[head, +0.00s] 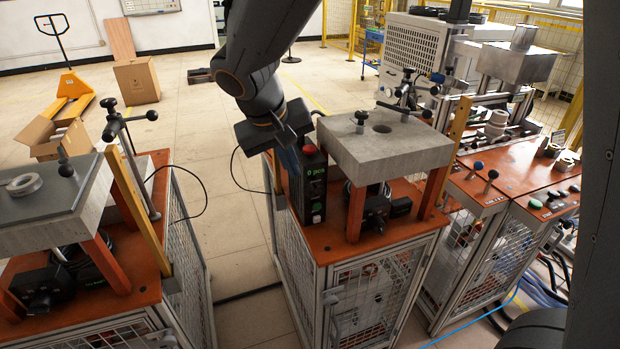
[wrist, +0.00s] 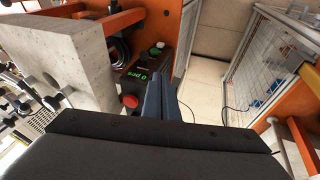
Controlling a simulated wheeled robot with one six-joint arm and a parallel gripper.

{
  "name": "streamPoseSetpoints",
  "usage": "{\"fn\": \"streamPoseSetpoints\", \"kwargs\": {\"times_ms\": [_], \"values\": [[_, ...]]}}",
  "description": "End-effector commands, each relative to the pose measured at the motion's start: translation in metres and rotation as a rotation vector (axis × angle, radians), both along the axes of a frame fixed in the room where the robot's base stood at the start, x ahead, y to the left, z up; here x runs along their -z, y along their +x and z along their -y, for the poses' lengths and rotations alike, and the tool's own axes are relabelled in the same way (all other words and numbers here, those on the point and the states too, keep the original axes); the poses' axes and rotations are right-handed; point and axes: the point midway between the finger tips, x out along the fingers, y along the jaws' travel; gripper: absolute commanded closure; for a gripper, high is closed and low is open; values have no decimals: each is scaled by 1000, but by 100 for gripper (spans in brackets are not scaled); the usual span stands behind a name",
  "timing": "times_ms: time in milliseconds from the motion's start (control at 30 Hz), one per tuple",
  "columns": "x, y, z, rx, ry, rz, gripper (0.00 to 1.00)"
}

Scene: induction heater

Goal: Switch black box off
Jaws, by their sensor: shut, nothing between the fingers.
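The black box (head: 313,190) stands upright on the orange top of the middle bench. My gripper (head: 290,150) is shut and empty, just left of the box's upper part. In the wrist view my gripper's fingers (wrist: 163,95) are together beside the box. I cannot tell whether they touch it.
A concrete block (head: 385,150) on orange legs stands right of the box. A yellow post (head: 277,172) rises behind the bench's left edge. Another bench with a grey block (head: 50,210) stands at the left. Open floor (head: 230,225) lies between the benches.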

Motion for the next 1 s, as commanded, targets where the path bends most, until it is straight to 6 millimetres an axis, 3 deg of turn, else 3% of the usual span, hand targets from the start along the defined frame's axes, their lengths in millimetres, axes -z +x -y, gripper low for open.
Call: {"fn": "streamPoseSetpoints", "kwargs": {"times_ms": [200, 400, 1000], "values": [[36, 13, 10, 2, -2, -4, 100], [50, 17, 33, 3, -1, -2, 100], [58, 20, 41, 0, 2, 2, 100]]}}
